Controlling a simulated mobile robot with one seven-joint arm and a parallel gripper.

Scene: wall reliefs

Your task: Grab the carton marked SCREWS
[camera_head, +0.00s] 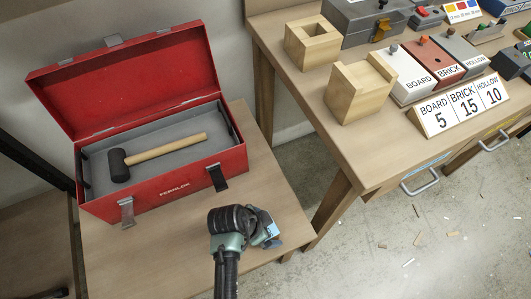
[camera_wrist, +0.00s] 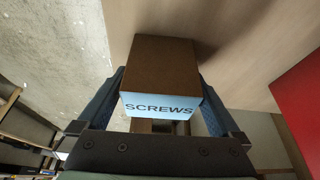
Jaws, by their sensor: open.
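The carton marked SCREWS (camera_wrist: 160,62) shows in the wrist view, with a brown face and a pale blue face bearing the printed word. My gripper (camera_wrist: 161,85) is open, with one blue finger on each side of the carton. The fingers look close to its sides, but I cannot tell whether they touch it. In the head view my gripper (camera_head: 268,232) is low over the small wooden table (camera_head: 150,255), in front of the red toolbox. There my wrist hides most or all of the carton.
The open red toolbox (camera_head: 170,189) holds a mallet (camera_head: 160,156). A higher workbench (camera_head: 365,150) on the right carries wooden blocks (camera_head: 360,92), small labelled boxes (camera_head: 437,62) and a price sign (camera_head: 460,105). Debris litters the floor. The small table's front left is clear.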

